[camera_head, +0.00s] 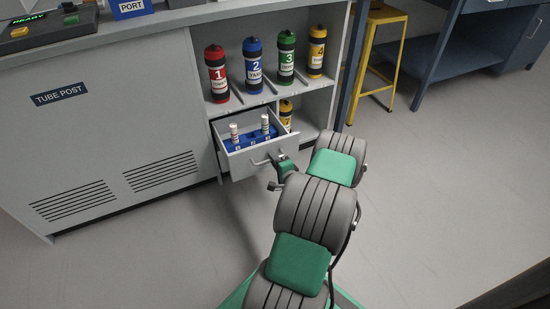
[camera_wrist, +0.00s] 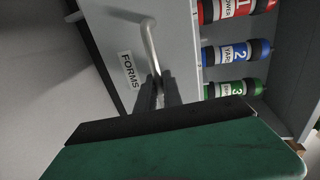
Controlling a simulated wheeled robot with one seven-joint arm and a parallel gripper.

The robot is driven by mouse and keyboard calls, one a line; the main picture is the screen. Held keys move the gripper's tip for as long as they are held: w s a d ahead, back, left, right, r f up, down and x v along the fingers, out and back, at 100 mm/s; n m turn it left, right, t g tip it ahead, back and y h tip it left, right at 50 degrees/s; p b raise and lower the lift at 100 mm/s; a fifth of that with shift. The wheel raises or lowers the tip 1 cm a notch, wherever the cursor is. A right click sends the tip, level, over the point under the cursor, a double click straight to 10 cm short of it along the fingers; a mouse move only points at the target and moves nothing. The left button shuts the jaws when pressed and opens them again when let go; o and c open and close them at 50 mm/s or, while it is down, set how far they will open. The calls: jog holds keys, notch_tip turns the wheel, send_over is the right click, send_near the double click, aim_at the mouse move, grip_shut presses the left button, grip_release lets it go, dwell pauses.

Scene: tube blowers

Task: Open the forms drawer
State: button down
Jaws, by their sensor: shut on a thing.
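The forms drawer (camera_head: 250,157) stands pulled out from the grey cabinet, below the shelf of canisters. In the head view its open top shows a blue insert with two small white items standing in it. In the wrist view its grey front (camera_wrist: 175,30) carries a FORMS label (camera_wrist: 128,69) and a metal bar handle (camera_wrist: 150,38). My gripper (camera_wrist: 157,88) is shut on one end of this handle. In the head view my gripper (camera_head: 277,163) is at the drawer front, partly hidden by my arm.
Red (camera_head: 217,74), blue (camera_head: 252,66), green (camera_head: 286,58) and yellow (camera_head: 317,52) canisters stand on the shelf above. Another yellow canister (camera_head: 286,111) stands behind the drawer. A yellow stool (camera_head: 383,50) is at right. The floor (camera_head: 440,190) to the right is clear.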

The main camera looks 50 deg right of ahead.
jog(key=shift+s+a, duration=0.1)
jog(key=shift+a, duration=0.05)
jog(key=c, duration=1.8)
grip_release()
jog(key=shift+o, duration=0.2)
jog(key=p+v, duration=0.2)
jog(key=v, duration=0.5)
jog(key=shift+s, duration=0.4)
jog(key=shift+r, duration=0.1)
